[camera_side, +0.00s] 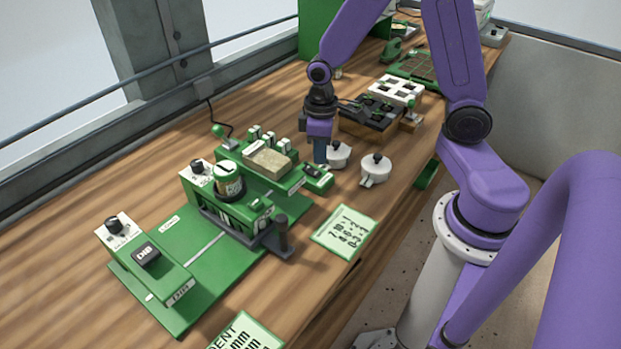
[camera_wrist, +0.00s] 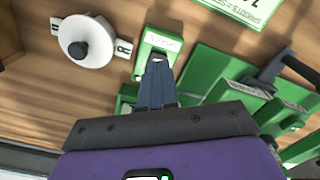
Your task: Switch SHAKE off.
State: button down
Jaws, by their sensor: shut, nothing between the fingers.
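A green seeder unit (camera_side: 284,176) stands on the bench, with a tan block on top. At its right end is a small green box (camera_side: 319,181) with a dark part on top, possibly a switch. No SHAKE label is readable. In the wrist view a green box (camera_wrist: 150,50) with a pale label lies just past the fingertips. My gripper (camera_side: 320,160) points down close to this right end, fingers together and empty. It also shows in the wrist view (camera_wrist: 157,68). The fingers hide part of the box, so contact and the switch's position cannot be told.
Two white lidded pots (camera_side: 375,168) (camera_side: 338,154) stand right of the unit. A green plate (camera_side: 190,290) carries a dial box (camera_side: 118,233) and a DIB box (camera_side: 147,257). A number card (camera_side: 344,231) lies in front. A black tray (camera_side: 372,117) stands behind.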

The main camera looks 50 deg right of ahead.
aim_at(320, 175)
notch_tip(320, 175, up, 3)
jog(key=shift+r, duration=0.1)
dwell(0.4)
jog(key=s+a+r+n, duration=0.3)
jog(key=s, duration=0.6)
jog(key=s+a+r+n, duration=0.2)
jog(key=s+r+n, duration=0.1)
jog(key=s, duration=0.7)
jog(key=shift+s+a+r+n, duration=0.2)
jog(key=shift+a+r+n, duration=0.15)
jog(key=shift+r, duration=0.25)
